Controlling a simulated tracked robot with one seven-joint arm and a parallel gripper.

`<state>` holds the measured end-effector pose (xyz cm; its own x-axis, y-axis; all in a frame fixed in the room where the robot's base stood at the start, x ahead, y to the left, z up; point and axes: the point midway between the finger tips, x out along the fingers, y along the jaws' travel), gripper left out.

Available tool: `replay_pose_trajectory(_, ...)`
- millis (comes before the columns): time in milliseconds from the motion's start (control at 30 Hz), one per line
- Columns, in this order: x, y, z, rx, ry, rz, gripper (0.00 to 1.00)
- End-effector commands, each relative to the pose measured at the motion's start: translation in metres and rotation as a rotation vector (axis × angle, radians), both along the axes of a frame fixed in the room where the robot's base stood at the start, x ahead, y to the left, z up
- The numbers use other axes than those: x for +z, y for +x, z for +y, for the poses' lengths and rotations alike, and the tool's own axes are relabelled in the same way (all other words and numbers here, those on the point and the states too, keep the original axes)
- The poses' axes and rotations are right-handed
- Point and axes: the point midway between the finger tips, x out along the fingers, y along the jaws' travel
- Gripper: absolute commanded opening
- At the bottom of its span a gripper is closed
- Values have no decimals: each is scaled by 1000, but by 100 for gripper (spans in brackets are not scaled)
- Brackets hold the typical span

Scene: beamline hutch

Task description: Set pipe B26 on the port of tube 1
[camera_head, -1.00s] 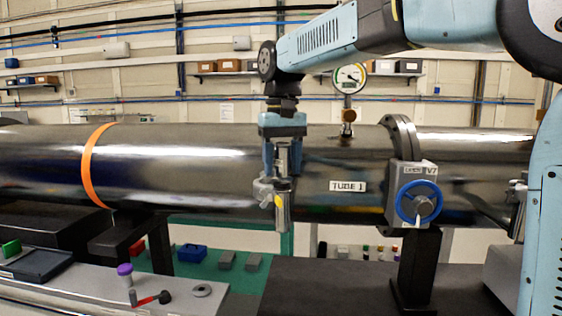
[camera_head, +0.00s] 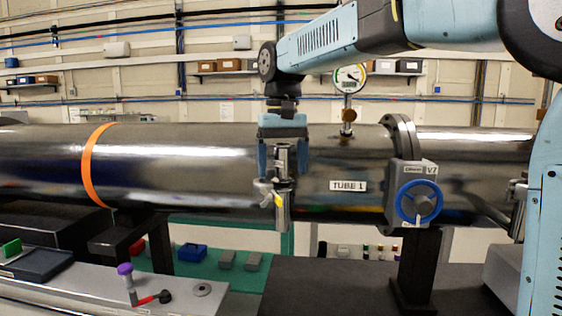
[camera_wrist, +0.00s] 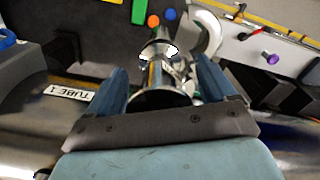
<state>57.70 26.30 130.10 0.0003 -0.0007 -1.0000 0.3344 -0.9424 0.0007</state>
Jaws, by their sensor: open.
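Tube 1 (camera_head: 345,160), a large shiny steel tube with a "TUBE 1" label (camera_head: 348,185), runs across the head view. The short metal pipe (camera_head: 282,212), with a yellow mark, stands upright in front of the tube; I take it for pipe B26, though its marking is unreadable. A metal clamp-like fitting (camera_head: 264,190) sits at its middle, where I cannot make out the port or the seating. My gripper (camera_head: 282,172) points down with its blue fingers open, one on each side of the pipe's upper part. In the wrist view the pipe's round upper end (camera_wrist: 160,99) lies between the spread fingers (camera_wrist: 162,68).
A valve with a blue handwheel (camera_head: 418,203) and a flange stand right of the pipe. A gauge (camera_head: 349,79) rises from the tube. An orange band (camera_head: 92,165) circles it at left. A bench (camera_head: 215,292) below holds a purple-topped post (camera_head: 126,280) and a red-handled part (camera_head: 150,299).

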Motion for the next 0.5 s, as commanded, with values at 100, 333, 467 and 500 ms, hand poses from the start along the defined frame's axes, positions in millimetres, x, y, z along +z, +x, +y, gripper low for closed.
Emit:
replay_pose_trajectory(100,3,0,0,0,0,-1,84)
replay_pose_trajectory(333,35,1,0,0,2,-2,84)
replay_pose_trajectory(467,61,1,0,0,2,-2,84)
replay_pose_trajectory(500,69,1,1,0,2,-2,84)
